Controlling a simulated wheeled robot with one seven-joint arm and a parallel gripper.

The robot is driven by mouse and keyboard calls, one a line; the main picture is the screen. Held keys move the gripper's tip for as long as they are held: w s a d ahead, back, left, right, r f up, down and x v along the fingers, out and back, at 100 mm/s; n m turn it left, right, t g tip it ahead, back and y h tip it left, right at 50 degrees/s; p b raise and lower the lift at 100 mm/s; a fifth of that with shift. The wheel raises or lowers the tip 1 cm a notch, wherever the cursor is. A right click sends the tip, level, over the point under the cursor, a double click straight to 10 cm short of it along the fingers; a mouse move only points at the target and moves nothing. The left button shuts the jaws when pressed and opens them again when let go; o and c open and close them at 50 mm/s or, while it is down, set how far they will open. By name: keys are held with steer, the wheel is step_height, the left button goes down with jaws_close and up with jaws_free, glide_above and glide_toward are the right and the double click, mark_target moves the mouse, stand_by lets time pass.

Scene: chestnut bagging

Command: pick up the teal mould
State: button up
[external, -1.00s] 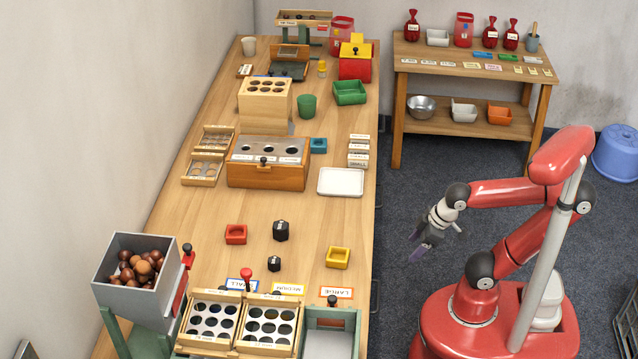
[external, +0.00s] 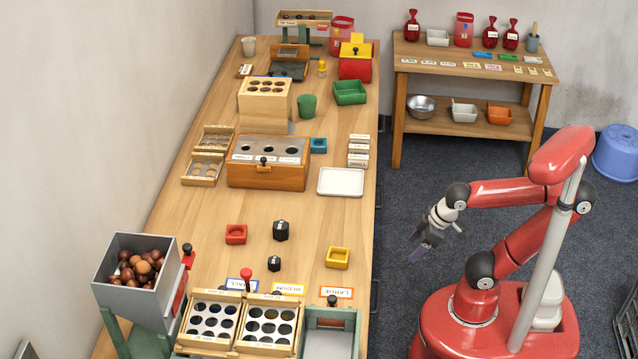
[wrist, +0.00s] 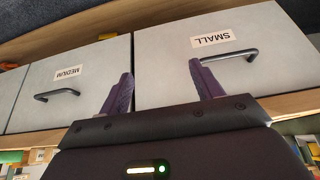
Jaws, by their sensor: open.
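The teal mould (external: 318,145) is a small square block with a hollow. It sits on the long wooden table, just right of the wooden box with three holes. My gripper (external: 420,250) is off the table's right side, above the floor, well apart from the mould. In the wrist view my gripper (wrist: 160,92) has its two purple fingers spread, with nothing between them. The mould does not show in the wrist view.
The three-hole box (external: 268,175) and a white tray (external: 341,182) are near the mould. Red (external: 236,234) and yellow (external: 338,258) moulds sit nearer the front. In the wrist view, drawers labelled SMALL (wrist: 225,60) and MEDIUM (wrist: 75,85) face my gripper.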

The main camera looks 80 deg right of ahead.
stand_by(0.3)
steer(key=shift+o, duration=1.2)
